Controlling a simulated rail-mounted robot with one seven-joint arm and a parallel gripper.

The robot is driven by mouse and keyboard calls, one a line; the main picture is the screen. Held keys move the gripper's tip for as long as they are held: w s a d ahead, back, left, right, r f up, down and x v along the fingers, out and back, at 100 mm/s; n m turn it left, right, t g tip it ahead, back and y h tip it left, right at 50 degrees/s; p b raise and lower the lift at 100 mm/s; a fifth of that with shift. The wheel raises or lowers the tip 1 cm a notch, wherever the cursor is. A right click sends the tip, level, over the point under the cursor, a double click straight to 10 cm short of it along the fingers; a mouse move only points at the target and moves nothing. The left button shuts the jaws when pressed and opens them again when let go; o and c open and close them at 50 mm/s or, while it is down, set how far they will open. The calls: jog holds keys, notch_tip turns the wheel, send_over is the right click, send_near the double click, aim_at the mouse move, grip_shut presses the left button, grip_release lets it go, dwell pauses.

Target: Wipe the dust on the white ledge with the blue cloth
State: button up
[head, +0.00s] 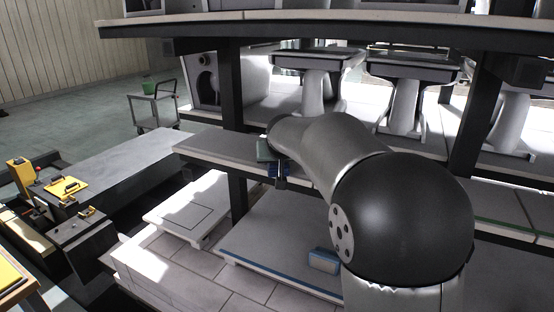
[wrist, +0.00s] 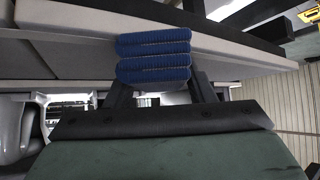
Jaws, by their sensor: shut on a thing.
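The blue cloth (wrist: 153,47) is a folded, ribbed stack held between the two dark fingers of my gripper (wrist: 160,82) in the wrist view. Its far end overlaps the pale edge of a long slab (wrist: 70,22); I cannot tell whether it touches. In the head view my gripper (head: 281,182) and a bit of the cloth (head: 278,170) show at the front edge of the grey-topped middle shelf (head: 215,147), partly hidden by my arm. A white ledge with a blue front strip (head: 262,262) lies below. I cannot make out dust on either surface.
A blue-and-white block (head: 325,260) sits on the low ledge near my arm. Dark posts (head: 231,85) and the upper shelf (head: 300,27) frame the space. White pedestal pieces (head: 405,100) stand behind. A grey bench (head: 130,165) and yellow-topped equipment (head: 66,188) stand at left.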

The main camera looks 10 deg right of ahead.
jog(key=shift+w+d+p, duration=0.45)
jog(key=shift+w+d, duration=0.05)
jog(key=shift+w, duration=0.15)
jog(key=shift+w+d+p, duration=0.45)
jog(key=shift+w, duration=0.2)
jog(key=shift+w+d+f, duration=0.1)
jog(key=shift+w+d, duration=0.4)
jog(key=shift+w, duration=0.15)
jog(key=shift+p, duration=0.3)
jog(key=shift+w+d+p, duration=0.3)
jog(key=shift+w+d, duration=0.05)
jog(key=shift+w, duration=0.1)
jog(key=shift+w+d+p, duration=0.4)
jog(key=shift+w+d, duration=0.15)
jog(key=shift+w, duration=0.25)
jog(key=shift+w+d+p, duration=0.35)
jog(key=shift+w+d, duration=0.15)
jog(key=shift+w, duration=0.25)
